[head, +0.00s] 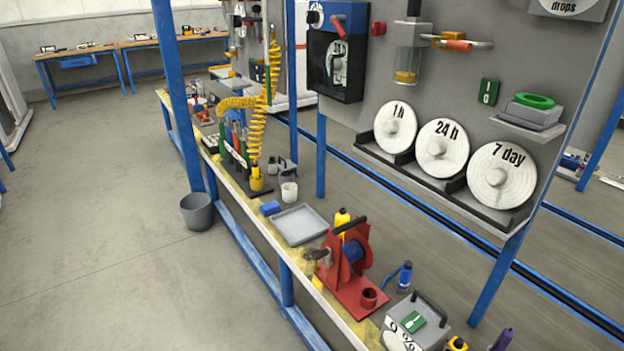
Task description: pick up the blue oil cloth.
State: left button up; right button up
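A small blue folded item (270,208), which looks like the blue oil cloth, lies on the long workbench (248,198). It is just left of a shallow grey tray (299,224) and close to the bench's front edge. It is small in the head view, so its folds and texture cannot be made out. Neither of my grippers is in view.
A white cup (289,192) stands behind the blue item. A grey bucket (197,211) stands on the floor by a blue post (180,100). The left floor is open.

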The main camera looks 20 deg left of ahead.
aim_at(272, 208)
jog(key=i+j+z, duration=0.3)
jog(key=j+z, duration=0.15)
jog(key=j, duration=0.45)
jog(key=i+j+z, duration=0.15)
jog(key=j+z, duration=0.25)
jog(key=j, duration=0.6)
jog(key=j+z, duration=0.45)
jog(key=j, duration=0.55)
